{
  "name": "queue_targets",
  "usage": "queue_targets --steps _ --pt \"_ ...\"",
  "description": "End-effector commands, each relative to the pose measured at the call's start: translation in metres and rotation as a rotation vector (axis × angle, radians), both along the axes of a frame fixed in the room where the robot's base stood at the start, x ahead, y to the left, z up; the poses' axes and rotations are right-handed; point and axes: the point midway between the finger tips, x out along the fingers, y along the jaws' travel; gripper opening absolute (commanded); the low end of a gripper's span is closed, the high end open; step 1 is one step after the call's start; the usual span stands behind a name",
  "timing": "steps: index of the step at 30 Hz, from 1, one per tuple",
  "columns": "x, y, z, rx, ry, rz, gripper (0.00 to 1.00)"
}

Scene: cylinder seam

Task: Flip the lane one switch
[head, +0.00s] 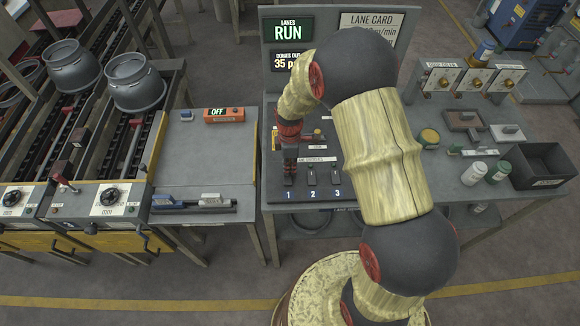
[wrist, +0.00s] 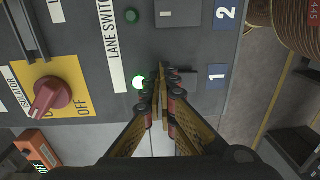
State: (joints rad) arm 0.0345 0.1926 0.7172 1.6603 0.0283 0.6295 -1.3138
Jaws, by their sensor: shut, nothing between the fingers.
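The lane one switch shows in the wrist view as a dark plate (wrist: 188,82) beside the blue "1" label (wrist: 217,75). My gripper (wrist: 163,75) is shut and empty, its fingertips over the lever end of that plate. The fingers hide the lever, so its position and any contact cannot be told. In the head view my gripper (head: 288,176) points down at the panel above the "1" label (head: 288,197).
Switches two (head: 312,180) and three (head: 336,176) stand close to the right. A red knob (wrist: 46,98) sits on a yellow plate at the wrist view's left. A display (head: 287,30) reads "LANES RUN". An orange box (head: 223,115) reads "OFF". Jars (head: 474,171) and a dark bin (head: 545,165) stand right.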

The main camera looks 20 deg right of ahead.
Motion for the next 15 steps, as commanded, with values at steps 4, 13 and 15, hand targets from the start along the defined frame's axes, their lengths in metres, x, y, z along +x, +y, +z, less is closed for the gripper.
queue_targets --steps 4,13,15 --pt "0.0008 -0.0008 -0.0059 0.002 0.009 0.001 0.0" --pt "-0.0001 -0.0007 -0.0076 0.002 0.01 0.001 0.0" --pt "-0.0009 -0.0006 -0.0078 0.002 0.01 0.001 0.0"
